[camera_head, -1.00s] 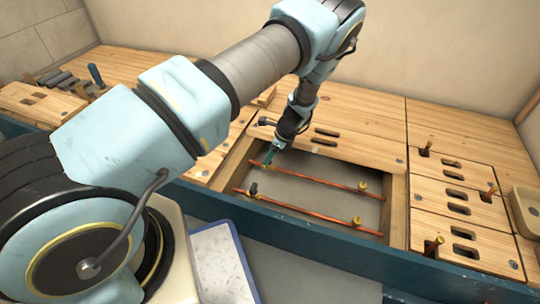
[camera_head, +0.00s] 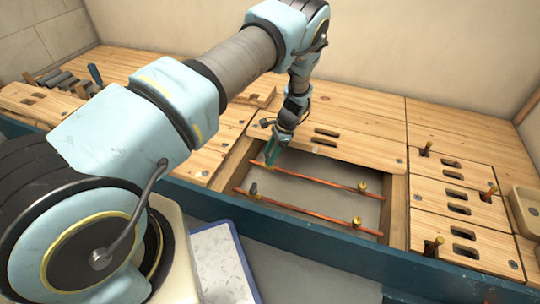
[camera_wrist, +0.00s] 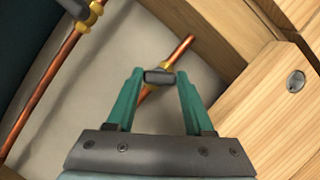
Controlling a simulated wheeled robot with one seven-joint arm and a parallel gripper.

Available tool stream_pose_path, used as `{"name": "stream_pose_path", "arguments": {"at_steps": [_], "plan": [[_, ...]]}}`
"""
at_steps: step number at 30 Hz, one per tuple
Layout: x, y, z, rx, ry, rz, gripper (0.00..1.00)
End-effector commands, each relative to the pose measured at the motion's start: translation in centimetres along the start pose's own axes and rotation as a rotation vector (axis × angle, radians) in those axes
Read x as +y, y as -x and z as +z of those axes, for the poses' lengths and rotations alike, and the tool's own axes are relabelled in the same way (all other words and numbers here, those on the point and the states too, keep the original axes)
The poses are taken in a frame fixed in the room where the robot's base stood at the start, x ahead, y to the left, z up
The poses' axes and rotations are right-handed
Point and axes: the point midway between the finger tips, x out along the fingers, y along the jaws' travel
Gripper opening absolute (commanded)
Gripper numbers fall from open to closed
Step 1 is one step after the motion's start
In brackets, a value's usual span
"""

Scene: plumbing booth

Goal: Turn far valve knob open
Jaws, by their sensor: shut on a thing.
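My gripper (camera_wrist: 160,80) has green fingers and is shut on the far valve knob (camera_wrist: 159,77), a dark grey handle, in the wrist view. The far copper pipe (camera_wrist: 178,49) with a brass fitting runs beneath the fingers. In the head view my gripper (camera_head: 270,152) is at the left end of the far pipe (camera_head: 318,176), and the knob is hidden there. The near valve knob (camera_head: 253,188) sits at the left end of the near pipe (camera_head: 310,214). It also shows at the top left of the wrist view (camera_wrist: 70,8).
The pipes lie in a recess framed by wooden walls (camera_head: 398,205). Brass fittings (camera_head: 361,187) stand on their right parts. Slotted wooden panels with upright copper stubs (camera_head: 433,245) are at right. A blue-edged tray (camera_head: 222,262) lies in front.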

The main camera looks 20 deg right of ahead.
Motion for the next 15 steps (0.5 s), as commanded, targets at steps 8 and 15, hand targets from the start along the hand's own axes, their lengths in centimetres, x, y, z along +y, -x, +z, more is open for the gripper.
{"name": "stream_pose_path", "arguments": {"at_steps": [8, 15], "plan": [[-0.24, -0.09, -0.06, 0.003, 0.243, 0.101, 0.0], [-0.37, -0.11, 0.04, 0.002, 0.453, 0.189, 0.0]]}}
